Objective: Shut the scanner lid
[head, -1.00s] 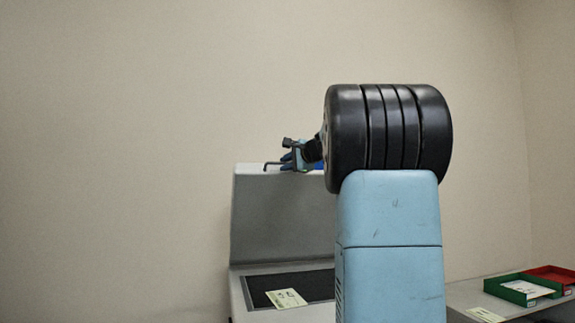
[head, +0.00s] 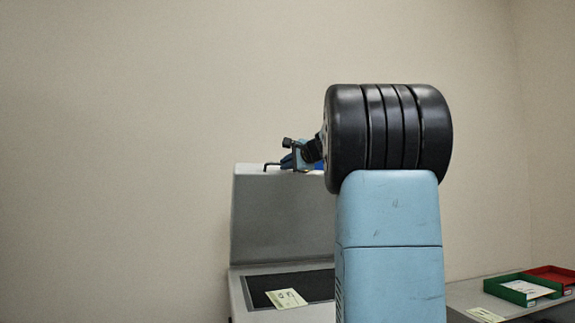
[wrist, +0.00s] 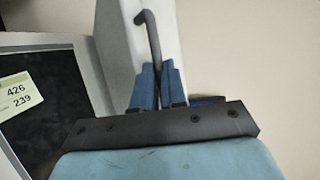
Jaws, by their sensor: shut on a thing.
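The scanner lid (head: 275,220) is a grey panel standing upright at the back of the scanner (head: 238,300), so the lid is open. Its dark bent handle (head: 271,166) is at the top edge; in the wrist view the handle (wrist: 152,42) runs between my blue fingers. My gripper (wrist: 158,76) is shut on the handle. In the head view my gripper (head: 290,160) is at the lid's top edge, partly hidden by my arm. My arm also hides the right part of the lid and scanner.
A card (head: 286,299) lies on the dark scanner bed (head: 315,283); in the wrist view the card (wrist: 17,93) reads 426 and 239. At the right, a green tray (head: 507,292) and a red tray (head: 560,273) stand on a grey table. A plain wall is behind.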

